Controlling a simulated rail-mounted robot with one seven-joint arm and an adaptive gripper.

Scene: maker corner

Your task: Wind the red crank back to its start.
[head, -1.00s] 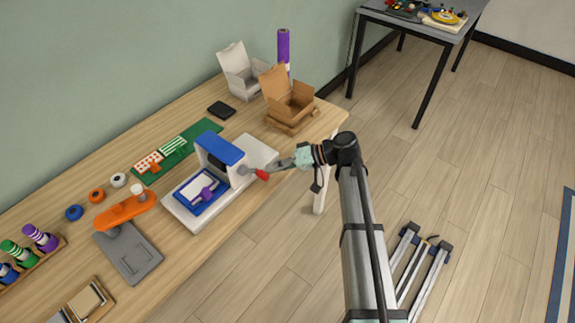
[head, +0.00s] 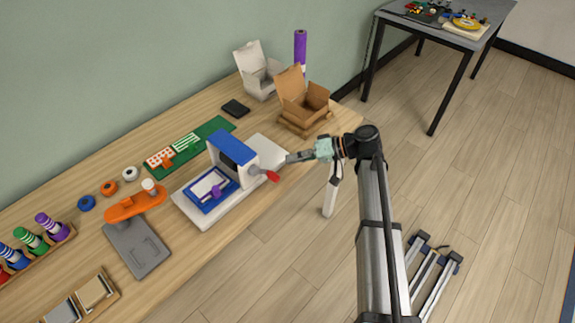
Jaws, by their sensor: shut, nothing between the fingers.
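The red crank handle (head: 272,176) sticks out from the right side of a small white press with a blue top (head: 232,146). The press stands on a pale base plate (head: 208,221) on the wooden bench. A blue tray (head: 200,204) with a white sheet and a purple piece (head: 216,191) lies at the press's open front. My gripper (head: 289,158) is shut and empty, just above and right of the red handle. It appears apart from the handle.
An open cardboard box (head: 304,104) and a white box (head: 256,76) stand at the back right of the bench (head: 250,208). An orange tool (head: 135,204) and grey plate (head: 137,248) lie to the left.

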